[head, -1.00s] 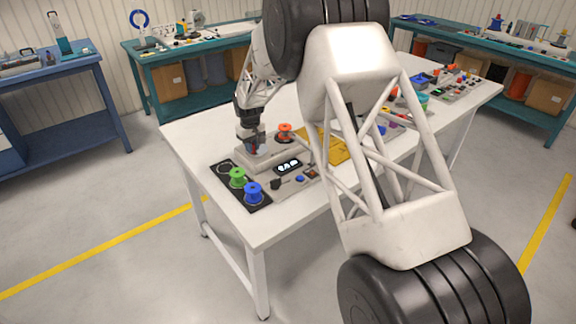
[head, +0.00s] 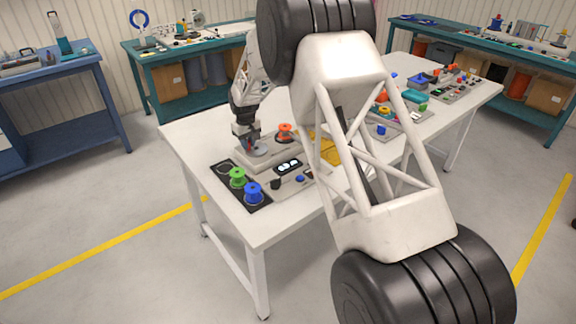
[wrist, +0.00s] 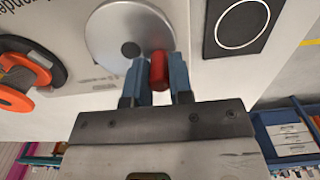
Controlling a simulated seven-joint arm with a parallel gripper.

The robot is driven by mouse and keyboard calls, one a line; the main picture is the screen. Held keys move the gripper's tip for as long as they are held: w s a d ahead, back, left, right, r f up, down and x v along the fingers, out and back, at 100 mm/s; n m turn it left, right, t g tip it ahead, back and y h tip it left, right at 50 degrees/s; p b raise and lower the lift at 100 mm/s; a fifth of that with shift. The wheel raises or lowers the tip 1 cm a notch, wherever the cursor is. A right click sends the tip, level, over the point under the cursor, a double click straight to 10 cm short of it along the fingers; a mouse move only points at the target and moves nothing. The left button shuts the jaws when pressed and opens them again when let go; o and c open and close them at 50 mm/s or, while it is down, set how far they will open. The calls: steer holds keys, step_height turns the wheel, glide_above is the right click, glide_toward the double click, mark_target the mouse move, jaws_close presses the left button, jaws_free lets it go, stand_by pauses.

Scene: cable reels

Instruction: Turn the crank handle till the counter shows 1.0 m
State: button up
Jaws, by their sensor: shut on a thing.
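The crank is a silver disc (wrist: 112,38) with a darker hub at its middle, set on a pale housing. Its red handle (wrist: 159,72) stands at the disc's edge. My gripper (wrist: 160,75) has its two blue fingers on either side of the red handle, shut on it. In the head view my gripper (head: 254,148) is down at the crank on the reel machine (head: 262,160), and the handle is mostly hidden.
A green spool (head: 237,178) and a blue spool (head: 254,193) stand on a black mat at the table's front left. My arm covers the table's middle. Small devices and parts lie towards the right. The front left tabletop edge is clear.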

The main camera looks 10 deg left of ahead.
steer(key=shift+w, duration=0.9)
steer(key=shift+d, duration=0.1)
steer(key=shift+w+d, duration=0.3)
steer(key=shift+w, duration=0.3)
steer(key=shift+w, duration=0.1)
steer(key=shift+w+d, duration=0.35)
steer(key=shift+d, duration=0.3)
